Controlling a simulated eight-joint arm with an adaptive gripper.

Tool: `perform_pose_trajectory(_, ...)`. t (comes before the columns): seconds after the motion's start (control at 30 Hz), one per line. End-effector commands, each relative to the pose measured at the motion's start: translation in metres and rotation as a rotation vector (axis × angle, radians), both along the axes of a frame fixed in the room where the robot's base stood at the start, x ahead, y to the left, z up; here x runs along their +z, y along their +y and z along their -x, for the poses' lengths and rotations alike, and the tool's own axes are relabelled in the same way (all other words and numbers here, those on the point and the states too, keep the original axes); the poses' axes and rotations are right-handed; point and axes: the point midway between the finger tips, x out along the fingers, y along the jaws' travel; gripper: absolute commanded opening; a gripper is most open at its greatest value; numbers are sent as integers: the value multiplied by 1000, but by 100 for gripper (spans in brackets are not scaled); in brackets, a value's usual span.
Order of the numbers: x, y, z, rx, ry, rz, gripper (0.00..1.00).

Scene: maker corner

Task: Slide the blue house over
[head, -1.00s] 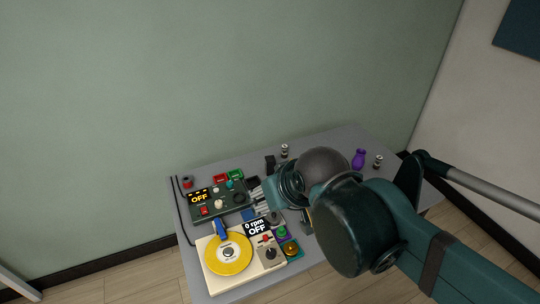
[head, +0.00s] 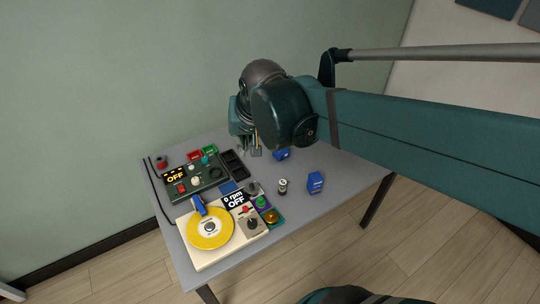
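Two small blue things stand on the grey table (head: 350,180) in the head view. One blue block (head: 316,182) with faint pale marks stands near the right front edge. Another blue thing (head: 281,155) lies farther back, partly hidden by my arm. Both are too small to tell surely which is the house. My gripper (head: 250,151) points down over the back of the table, left of the farther blue thing and apart from the nearer block. Its fingers are partly hidden, and I see nothing clearly held.
A small battery-like cylinder (head: 282,186) stands left of the nearer blue block. A black tray (head: 234,165), a dark control box (head: 193,181) and a cream turntable (head: 189,231) with a yellow disc fill the left side. Bare table lies around the nearer block.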

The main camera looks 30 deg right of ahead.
Motion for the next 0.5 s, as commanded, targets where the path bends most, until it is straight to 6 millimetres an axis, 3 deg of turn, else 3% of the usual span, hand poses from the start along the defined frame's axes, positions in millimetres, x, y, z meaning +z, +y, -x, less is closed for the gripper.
perform_pose_trajectory(0.5,-29,-34,-60,-257,98,-97,0)
